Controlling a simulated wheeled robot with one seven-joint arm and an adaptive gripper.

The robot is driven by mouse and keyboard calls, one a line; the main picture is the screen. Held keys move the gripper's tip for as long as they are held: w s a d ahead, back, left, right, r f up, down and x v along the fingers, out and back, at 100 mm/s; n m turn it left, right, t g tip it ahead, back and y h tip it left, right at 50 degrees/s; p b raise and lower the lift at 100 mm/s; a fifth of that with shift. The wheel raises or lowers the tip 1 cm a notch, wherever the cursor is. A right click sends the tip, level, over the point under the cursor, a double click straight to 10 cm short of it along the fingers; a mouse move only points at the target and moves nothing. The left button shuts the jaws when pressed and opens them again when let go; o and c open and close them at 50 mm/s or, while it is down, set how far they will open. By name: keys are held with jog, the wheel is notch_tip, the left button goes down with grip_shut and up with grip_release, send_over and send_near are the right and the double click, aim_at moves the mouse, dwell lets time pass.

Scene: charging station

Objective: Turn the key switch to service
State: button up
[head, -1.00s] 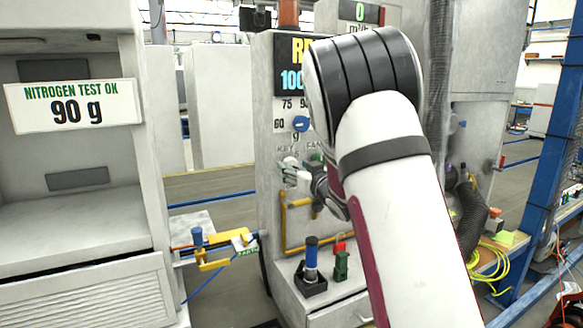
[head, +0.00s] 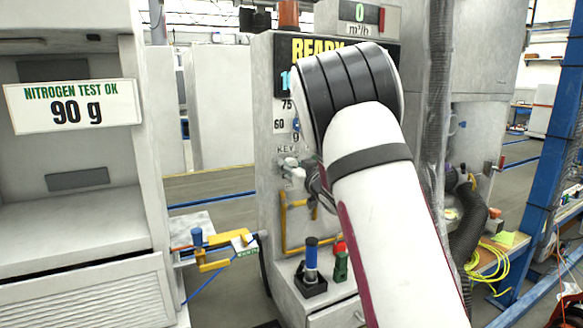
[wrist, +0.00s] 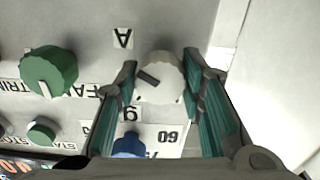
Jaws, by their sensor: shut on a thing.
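The key switch (wrist: 160,78) is a pale round knob with a dark slot, on the grey panel in the wrist view. Its slot lies diagonally; I cannot tell which marked position it is at. My gripper (wrist: 160,62) has its teal-padded fingers on either side of the knob and is shut on it. In the head view my gripper (head: 294,170) is at the panel just below the KEY label (head: 287,150), and the switch is largely hidden by it. The service marking is not readable.
A green knob (wrist: 48,72) and a green button (wrist: 42,130) sit left of my fingers in the wrist view. A blue knob (wrist: 130,146) is close below.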

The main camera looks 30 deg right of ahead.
jog(key=shift+n+b, duration=0.35)
jog(key=shift+n, duration=0.05)
jog(key=n+b, duration=0.4)
jog(key=shift+f+n, duration=0.1)
jog(key=shift+n, duration=0.2)
jog(key=n+b, duration=0.3)
jog(key=b, duration=0.1)
jog(key=n+b, duration=0.2)
jog(key=n, duration=0.1)
jog(key=shift+a+b, duration=0.1)
jog(key=shift+b, duration=0.3)
jog(key=shift+n, duration=0.3)
jog(key=o, duration=1.1)
jog(key=shift+o, duration=0.2)
jog(key=shift+f, duration=0.1)
